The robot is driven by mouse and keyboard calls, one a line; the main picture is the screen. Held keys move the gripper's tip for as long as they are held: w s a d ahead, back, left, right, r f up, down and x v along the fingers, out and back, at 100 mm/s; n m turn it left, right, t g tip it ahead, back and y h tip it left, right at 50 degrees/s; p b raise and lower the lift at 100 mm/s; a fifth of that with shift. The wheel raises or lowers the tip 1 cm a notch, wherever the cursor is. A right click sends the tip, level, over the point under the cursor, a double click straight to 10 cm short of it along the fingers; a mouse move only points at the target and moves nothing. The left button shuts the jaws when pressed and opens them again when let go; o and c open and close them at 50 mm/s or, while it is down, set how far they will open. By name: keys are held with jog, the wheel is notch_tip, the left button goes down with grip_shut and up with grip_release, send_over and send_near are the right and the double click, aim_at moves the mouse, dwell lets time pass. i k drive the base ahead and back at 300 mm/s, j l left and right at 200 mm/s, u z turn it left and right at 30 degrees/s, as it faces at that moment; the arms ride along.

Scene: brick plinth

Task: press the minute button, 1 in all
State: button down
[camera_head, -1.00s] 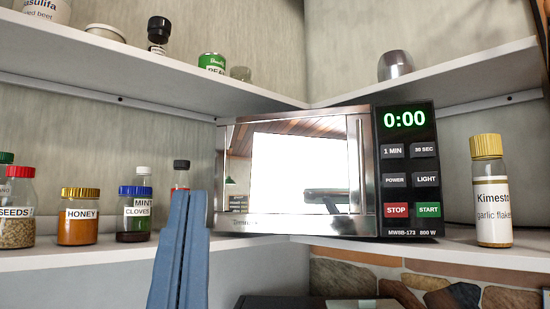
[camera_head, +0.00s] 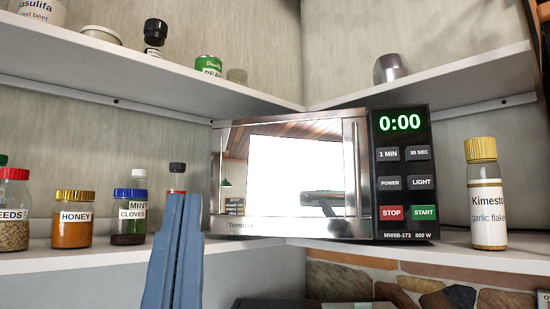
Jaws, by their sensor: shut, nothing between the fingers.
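The microwave (camera_head: 290,229) stands in the shelf corner, its door shut and its green display (camera_head: 400,122) reading 0:00. The minute button (camera_head: 388,154), marked 1 MIN, is at the upper left of the black key panel, beside the 30 SEC button (camera_head: 418,153). POWER, LIGHT, a red STOP and a green START button lie below. My blue gripper (camera_head: 182,197) points up in front of the lower shelf, left of the microwave door. It is shut and empty, well left of the minute button and apart from it.
Left on the lower shelf are a honey jar (camera_head: 73,225), a cloves jar (camera_head: 130,222) and a seeds jar (camera_head: 14,220). An upper shelf (camera_head: 440,78) runs above. Space before the key panel looks clear.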

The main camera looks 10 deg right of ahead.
aim_at(384, 155)
jog(key=i+l, duration=0.25)
jog(key=i, duration=0.15)
jog(key=i+z, duration=0.15)
jog(key=z, duration=1.6)
jog(key=l, duration=0.1)
